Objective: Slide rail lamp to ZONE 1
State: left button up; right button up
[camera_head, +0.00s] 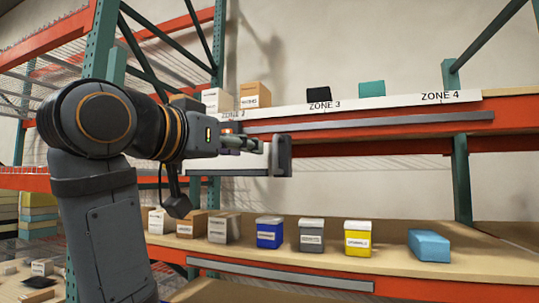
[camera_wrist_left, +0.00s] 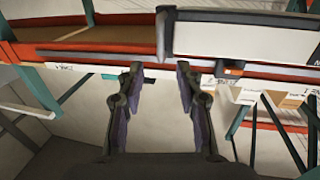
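The rail lamp is a white box (camera_head: 238,160) with a dark grey end plate (camera_head: 284,156), at the upper shelf's front edge in the head view. It also shows in the wrist view as a white panel (camera_wrist_left: 245,43) with a dark end. My left gripper (camera_head: 250,143) overlaps the lamp's upper edge in the head view. In the left wrist view my left gripper (camera_wrist_left: 159,72) has its fingers apart with nothing between them; whether it touches the lamp I cannot tell. ZONE 3 (camera_head: 324,106) and ZONE 4 (camera_head: 440,97) are readable; no ZONE 1 label is readable. My right gripper is not in view.
A grey rail (camera_head: 370,122) runs along the orange upper beam. Boxes (camera_head: 218,100) stand on the upper shelf. Several bins, including a yellow one (camera_head: 358,240), and a blue box (camera_head: 429,245) stand on the lower shelf. A green upright (camera_head: 462,180) stands at right.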

aim_at(274, 154)
pick_arm(q)
jog(key=p+x, duration=0.4)
jog(key=x, duration=0.5)
jog(key=shift+w+d, duration=0.1)
jog(key=shift+d, duration=0.05)
jog(key=shift+w+d, duration=0.1)
jog(key=shift+w, duration=0.35)
jog(key=shift+f, duration=0.1)
jog(key=shift+s, duration=0.1)
jog(key=shift+c, duration=0.4)
grip_shut()
